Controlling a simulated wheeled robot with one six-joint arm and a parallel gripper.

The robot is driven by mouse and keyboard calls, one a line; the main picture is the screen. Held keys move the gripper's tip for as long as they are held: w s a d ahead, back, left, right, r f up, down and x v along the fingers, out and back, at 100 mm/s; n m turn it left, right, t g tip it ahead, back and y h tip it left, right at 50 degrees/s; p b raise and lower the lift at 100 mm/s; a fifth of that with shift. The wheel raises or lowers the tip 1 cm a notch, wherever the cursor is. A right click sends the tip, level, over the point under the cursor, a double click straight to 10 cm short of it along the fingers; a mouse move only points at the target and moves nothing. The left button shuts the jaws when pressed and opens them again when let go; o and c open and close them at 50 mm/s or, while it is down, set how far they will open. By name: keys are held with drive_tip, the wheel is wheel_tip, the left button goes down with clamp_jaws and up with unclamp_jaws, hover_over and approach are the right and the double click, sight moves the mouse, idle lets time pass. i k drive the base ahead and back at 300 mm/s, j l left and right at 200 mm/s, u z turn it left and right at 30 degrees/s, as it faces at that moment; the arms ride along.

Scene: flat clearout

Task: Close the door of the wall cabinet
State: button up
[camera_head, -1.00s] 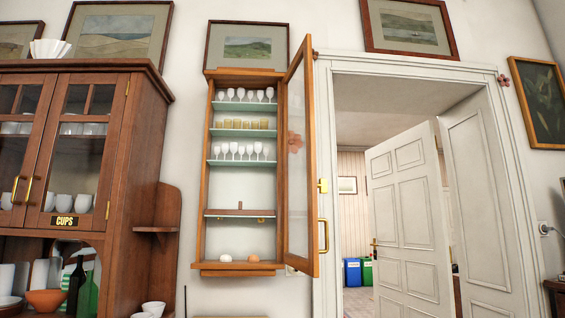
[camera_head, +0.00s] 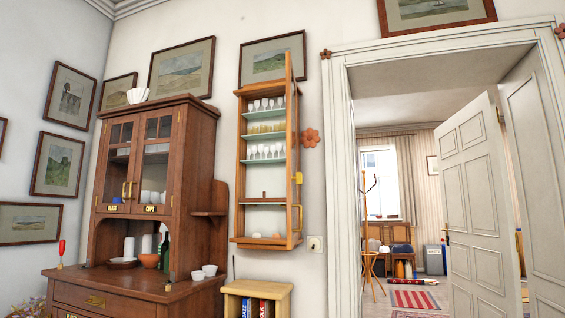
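The wall cabinet (camera_head: 240,165) is a narrow wooden case on the wall in the middle of the head view. Its glass shelves hold white glasses on top, yellowish glasses below them, more white glasses under those, and two small rounded things at the bottom. Its door (camera_head: 295,175) is open, hinged on the right and swung out towards me, seen nearly edge-on. A brass handle (camera_head: 298,218) is low on the door, with a yellow fitting (camera_head: 298,178) above it. My gripper is not in view.
A tall wooden cupboard (camera_head: 180,160) with cups and bowls stands left of the wall cabinet. A small wooden shelf unit (camera_head: 257,288) with books stands below. An open white door (camera_head: 470,195) and doorway are on the right, leading to another room.

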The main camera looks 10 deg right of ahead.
sight(292, 205)
drive_tip(key=i+l+u, duration=0.15)
drive_tip(key=i+l, duration=0.3)
drive_tip(key=l, duration=0.15)
drive_tip(key=i+l+u, duration=0.15)
drive_tip(key=i+l, duration=0.3)
drive_tip(key=i, duration=0.3)
drive_tip(key=i+l+u, duration=0.15)
drive_tip(key=i+l, duration=0.35)
drive_tip(key=i, duration=0.2)
